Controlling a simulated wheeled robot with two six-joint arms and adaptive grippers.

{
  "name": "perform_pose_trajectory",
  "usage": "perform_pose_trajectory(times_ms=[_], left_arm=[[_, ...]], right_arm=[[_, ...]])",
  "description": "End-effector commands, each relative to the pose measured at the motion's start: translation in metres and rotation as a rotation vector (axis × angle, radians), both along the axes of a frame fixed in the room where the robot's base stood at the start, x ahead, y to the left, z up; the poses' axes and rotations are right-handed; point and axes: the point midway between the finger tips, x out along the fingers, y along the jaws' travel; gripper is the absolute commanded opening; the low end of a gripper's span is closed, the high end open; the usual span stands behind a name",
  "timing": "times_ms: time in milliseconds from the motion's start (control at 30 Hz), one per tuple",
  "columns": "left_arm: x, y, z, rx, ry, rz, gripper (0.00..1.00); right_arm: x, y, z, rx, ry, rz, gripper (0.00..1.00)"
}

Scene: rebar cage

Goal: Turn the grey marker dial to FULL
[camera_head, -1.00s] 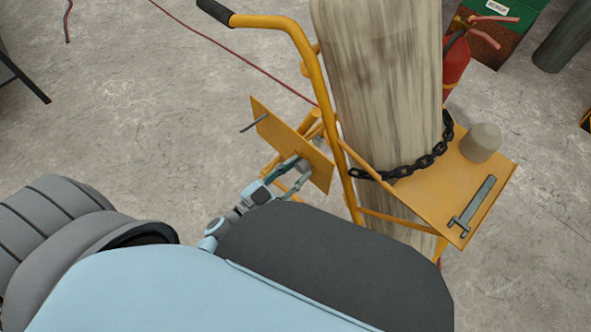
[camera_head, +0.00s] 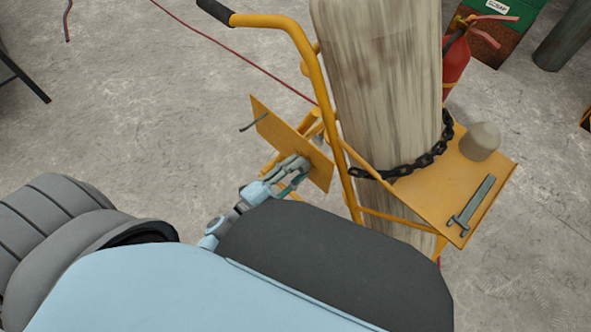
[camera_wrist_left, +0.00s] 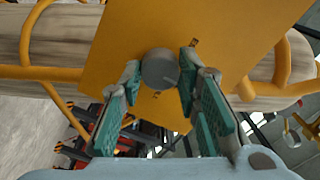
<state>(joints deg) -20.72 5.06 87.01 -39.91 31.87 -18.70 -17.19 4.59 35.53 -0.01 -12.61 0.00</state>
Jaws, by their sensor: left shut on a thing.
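The grey marker dial (camera_wrist_left: 160,68) is a round knob on the yellow panel (camera_wrist_left: 205,25) in the left wrist view. My left gripper (camera_wrist_left: 161,72) has its two fingertips on either side of the dial and is shut on it. In the head view the panel (camera_head: 268,122) stands tilted on the cart, and my left gripper (camera_head: 303,166) meets its lower right part. The dial is hidden behind the fingers there. Small brown marks sit on the panel around the dial; I cannot read any wording. My right gripper is not in view.
The yellow cart frame (camera_head: 320,75) holds a tall pale cylinder (camera_head: 375,80) behind a black chain (camera_head: 415,167). Its shelf (camera_head: 490,170) carries a grey cap (camera_head: 481,141) and a metal T-shaped tool (camera_head: 472,205). A thin hook (camera_head: 252,123) sticks out of the panel's left side.

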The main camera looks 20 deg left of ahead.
Motion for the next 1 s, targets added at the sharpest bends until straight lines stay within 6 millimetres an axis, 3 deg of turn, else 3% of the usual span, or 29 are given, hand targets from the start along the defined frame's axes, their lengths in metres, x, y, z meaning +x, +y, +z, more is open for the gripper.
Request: perform_pose_trajectory(times_ms=[1000], left_arm=[[0.0, 0.0, -0.001, 0.849, -0.337, 0.0, 0.02]], right_arm=[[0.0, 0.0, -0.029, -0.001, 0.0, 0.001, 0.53]])
